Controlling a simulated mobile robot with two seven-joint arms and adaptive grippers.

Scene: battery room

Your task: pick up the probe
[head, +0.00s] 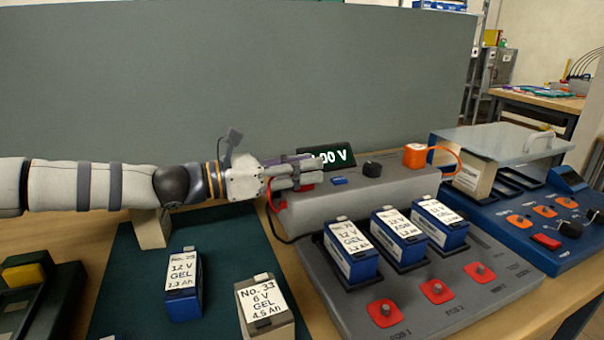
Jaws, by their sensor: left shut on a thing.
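My left gripper (308,172) reaches in from the left over the left end of the grey meter box (345,203). It is shut on what seems to be the probe, mostly hidden by the fingers. I cannot tell whether the probe is still touching the box. The display (334,157) behind the fingers is partly covered and reads "00 V". My right gripper is not in view.
Three batteries stand in the grey test station (420,285). More batteries (184,285) stand on the green mat (135,280). A blue unit (530,225) is at right.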

